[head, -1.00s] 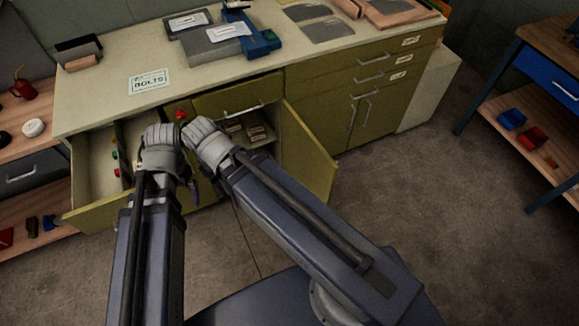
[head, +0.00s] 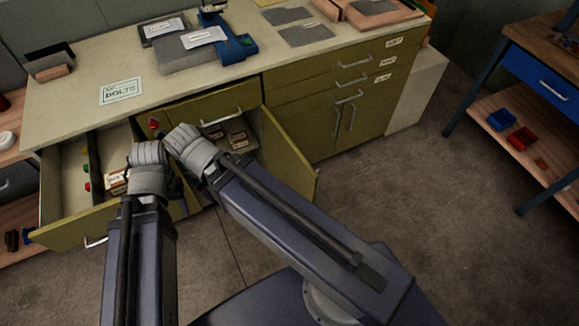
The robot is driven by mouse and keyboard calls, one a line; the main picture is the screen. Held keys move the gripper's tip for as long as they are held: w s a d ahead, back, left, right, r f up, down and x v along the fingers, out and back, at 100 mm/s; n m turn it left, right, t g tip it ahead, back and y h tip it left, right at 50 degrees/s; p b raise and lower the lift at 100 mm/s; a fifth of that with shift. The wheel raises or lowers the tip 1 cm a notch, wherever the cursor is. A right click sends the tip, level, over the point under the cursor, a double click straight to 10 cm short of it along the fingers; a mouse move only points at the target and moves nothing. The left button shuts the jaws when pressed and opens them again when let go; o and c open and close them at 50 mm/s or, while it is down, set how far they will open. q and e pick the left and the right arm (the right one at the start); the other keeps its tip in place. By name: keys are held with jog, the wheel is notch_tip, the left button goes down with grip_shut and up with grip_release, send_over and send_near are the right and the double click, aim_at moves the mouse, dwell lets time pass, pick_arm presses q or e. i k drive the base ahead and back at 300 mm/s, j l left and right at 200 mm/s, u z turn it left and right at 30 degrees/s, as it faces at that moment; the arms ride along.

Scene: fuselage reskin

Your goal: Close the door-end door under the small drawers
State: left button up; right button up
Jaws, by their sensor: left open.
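An olive door (head: 286,158) stands swung open at the right side of an open compartment, below a wide drawer front (head: 210,104). Further right, under three labelled small drawers (head: 352,72), two door fronts (head: 338,130) with upright handles look shut. My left gripper (head: 149,156) is open, over the pulled-out drawer at the left. My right gripper (head: 184,142) is in front of the open compartment, left of the open door and apart from it. Its fingers are too unclear to tell open from shut. My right forearm hides part of the compartment.
A pulled-out drawer (head: 62,222) juts out at the left, holding small coloured items and a box. Small boxes (head: 238,138) lie inside the compartment. A workbench (head: 540,85) with bins stands at the right. The floor (head: 400,190) between is clear.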

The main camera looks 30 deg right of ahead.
aim_at(285, 160)
jog(key=l+u, duration=0.15)
jog(key=l, duration=0.4)
jog(key=l+u, duration=0.15)
jog(key=l, duration=0.4)
jog(key=l+u, duration=0.1)
jog(key=l, duration=0.45)
jog(key=k+l+u, duration=0.15)
jog(key=l, duration=0.4)
jog(key=l+u, duration=0.15)
jog(key=l, duration=0.4)
jog(key=k+l+u, duration=0.15)
jog(key=l, duration=0.35)
jog(key=k+u, duration=0.35)
jog(key=k+j+u, duration=0.15)
jog(key=k+u, duration=0.25)
jog(key=k, duration=0.1)
